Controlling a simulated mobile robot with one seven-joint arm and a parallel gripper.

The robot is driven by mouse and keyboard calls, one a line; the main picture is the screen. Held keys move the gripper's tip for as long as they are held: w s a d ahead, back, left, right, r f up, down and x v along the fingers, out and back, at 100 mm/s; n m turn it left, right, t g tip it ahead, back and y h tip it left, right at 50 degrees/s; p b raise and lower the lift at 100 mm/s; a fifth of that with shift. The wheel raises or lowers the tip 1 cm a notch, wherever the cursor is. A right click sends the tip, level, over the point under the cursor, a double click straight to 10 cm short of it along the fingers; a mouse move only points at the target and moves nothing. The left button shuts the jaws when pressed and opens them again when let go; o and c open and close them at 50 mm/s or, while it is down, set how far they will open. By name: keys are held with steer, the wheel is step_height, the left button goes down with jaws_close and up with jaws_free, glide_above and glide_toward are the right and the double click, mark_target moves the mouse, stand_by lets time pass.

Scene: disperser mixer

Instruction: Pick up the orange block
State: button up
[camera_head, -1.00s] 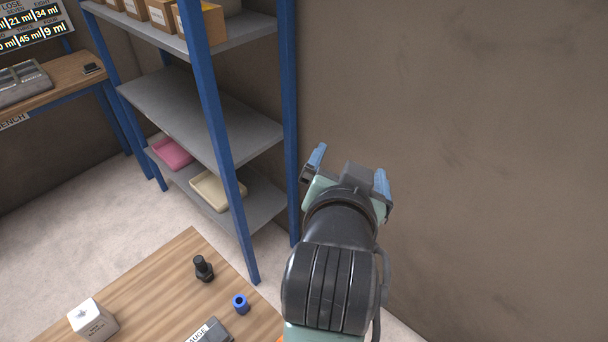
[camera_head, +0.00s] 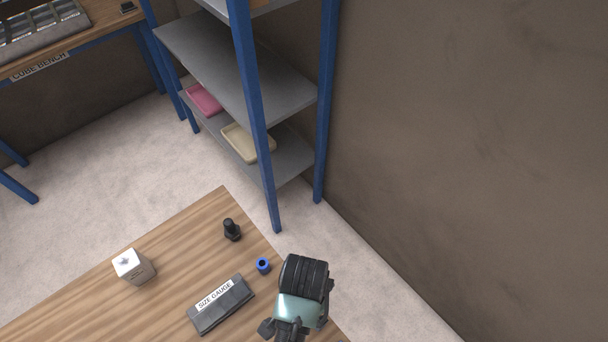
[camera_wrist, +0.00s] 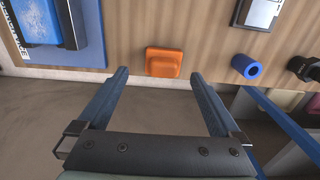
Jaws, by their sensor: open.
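The orange block (camera_wrist: 164,62) shows in the wrist view, lying on the wooden table near its edge. It has a raised middle part. My gripper (camera_wrist: 160,75) is open and empty. Its two blue fingers point toward the table, with the block centred between and just ahead of the tips in the picture; the exact distance is unclear. In the head view my arm covers the table's right corner, and neither the block nor the fingers can be made out.
Beside the block are a blue ring (camera_wrist: 246,67) and a black knobbed part (camera_head: 231,229). The size gauge (camera_head: 221,303) and a white cube (camera_head: 134,266) also sit on the table (camera_head: 190,240). A blue-posted shelf (camera_head: 240,60) stands behind; a wall (camera_head: 470,150) is right.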

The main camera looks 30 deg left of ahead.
steer(key=shift+w+a+f+p, duration=0.15)
steer(key=shift+f+p, duration=0.1)
steer(key=shift+f, duration=1.1)
steer(key=shift+w+a+f+p, duration=0.1)
steer(key=shift+f+p, duration=0.15)
steer(key=shift+f, duration=1.1)
steer(key=shift+c, duration=0.3)
steer(key=c, duration=1.3)
step_height(320, 180, up, 10)
steer(key=shift+r+b, duration=0.1)
steer(key=shift+b, duration=0.3)
